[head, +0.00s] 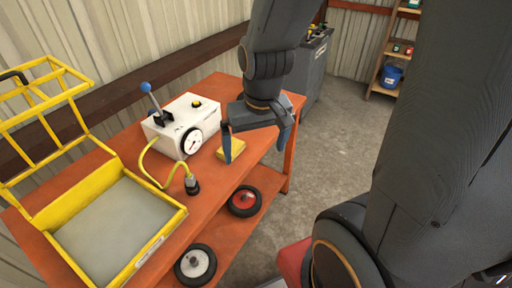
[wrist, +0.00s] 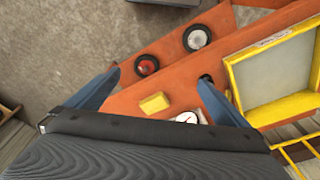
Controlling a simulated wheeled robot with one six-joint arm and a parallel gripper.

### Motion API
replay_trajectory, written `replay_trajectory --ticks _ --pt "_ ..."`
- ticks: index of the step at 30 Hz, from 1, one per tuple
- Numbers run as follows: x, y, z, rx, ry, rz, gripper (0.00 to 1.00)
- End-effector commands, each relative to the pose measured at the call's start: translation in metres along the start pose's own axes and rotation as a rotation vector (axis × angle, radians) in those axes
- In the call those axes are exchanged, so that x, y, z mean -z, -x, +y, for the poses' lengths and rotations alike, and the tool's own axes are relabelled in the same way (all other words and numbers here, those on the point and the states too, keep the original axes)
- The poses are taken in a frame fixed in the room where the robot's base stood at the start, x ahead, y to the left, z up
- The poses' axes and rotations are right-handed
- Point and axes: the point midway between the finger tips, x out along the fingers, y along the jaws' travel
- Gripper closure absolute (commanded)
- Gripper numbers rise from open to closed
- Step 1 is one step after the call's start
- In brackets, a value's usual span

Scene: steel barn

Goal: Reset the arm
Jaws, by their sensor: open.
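My gripper (head: 256,148) is open and empty above the right end of the orange workbench (head: 222,88). Its two blue fingers are spread wide, and the wrist view shows the gripper (wrist: 160,77) with nothing between them. A yellow block (head: 234,151) lies on the bench below, partly hidden behind one finger in the head view. In the wrist view the block (wrist: 154,103) lies below the gap between the fingers, apart from both. My arm hangs down from the top of the head view.
A white gauge box (head: 172,131) with a blue-knobbed lever (head: 146,88) and yellow hose (head: 145,165) stands left of the gripper. A yellow-framed tray (head: 110,220) is at the bench's left. Two wheels (head: 245,201) (head: 195,265) lie low at the front. Concrete floor (head: 340,130) is open at right.

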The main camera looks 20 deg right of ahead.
Motion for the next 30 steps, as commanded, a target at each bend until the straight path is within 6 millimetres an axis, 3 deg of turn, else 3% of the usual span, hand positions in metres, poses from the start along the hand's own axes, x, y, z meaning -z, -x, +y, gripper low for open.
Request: replay_trajectory --ticks 11,21,30 --pt "-0.004 0.000 0.001 -0.007 0.056 0.000 0.00" --pt "-0.010 -0.043 0.001 -0.008 0.055 -0.042 0.00" --pt "-0.010 -0.045 0.001 -0.008 0.055 -0.045 0.00"
